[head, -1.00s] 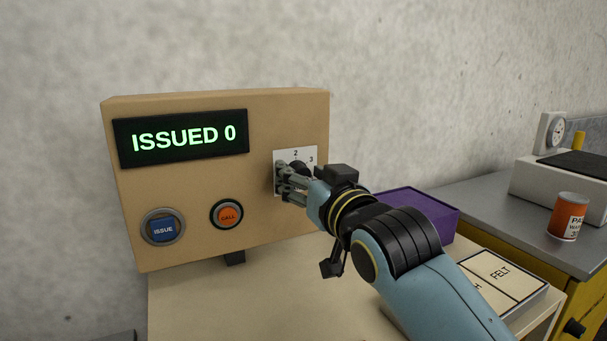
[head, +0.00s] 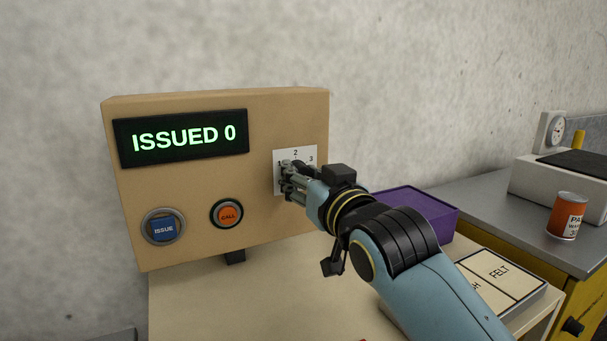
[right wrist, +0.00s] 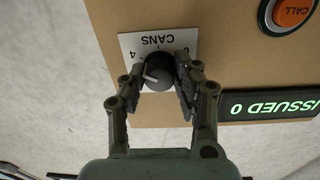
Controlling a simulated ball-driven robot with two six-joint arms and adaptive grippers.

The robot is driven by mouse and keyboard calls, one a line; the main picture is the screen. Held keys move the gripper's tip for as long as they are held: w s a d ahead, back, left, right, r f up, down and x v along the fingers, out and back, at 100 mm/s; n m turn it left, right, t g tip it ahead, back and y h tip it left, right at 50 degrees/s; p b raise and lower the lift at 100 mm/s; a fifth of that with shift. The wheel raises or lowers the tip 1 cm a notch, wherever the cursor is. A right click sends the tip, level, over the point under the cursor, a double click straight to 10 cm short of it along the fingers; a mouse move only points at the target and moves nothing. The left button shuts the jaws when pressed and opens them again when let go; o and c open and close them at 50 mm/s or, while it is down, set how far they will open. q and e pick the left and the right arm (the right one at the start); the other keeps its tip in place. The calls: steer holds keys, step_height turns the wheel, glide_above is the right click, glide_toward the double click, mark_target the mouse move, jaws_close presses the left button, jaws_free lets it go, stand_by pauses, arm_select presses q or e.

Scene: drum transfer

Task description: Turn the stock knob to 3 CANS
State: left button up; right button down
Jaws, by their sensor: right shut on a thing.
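In the right wrist view the plate appears upside down, with CANS and a 4 readable. The pointer lies on the knob's left side there; the number beside it is hidden by a finger. My right gripper (head: 290,178) is shut on the knob, a finger on either side of it, also in the right wrist view (right wrist: 160,87). In the head view it hides the knob. My left gripper is not in view.
The tan panel (head: 262,121) carries a display (head: 184,138) reading ISSUED 0, a blue ISSUE button (head: 163,229) and an orange CALL button (head: 227,214). A purple box (head: 428,211) and a FELT tray (head: 501,273) lie right of it. An orange can (head: 567,216) stands farther right.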

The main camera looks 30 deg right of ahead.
steer(key=shift+n+p, duration=3.7)
steer(key=shift+n, duration=2.1)
steer(key=c, duration=1)
jaws_free()
steer(key=shift+f, duration=0.1)
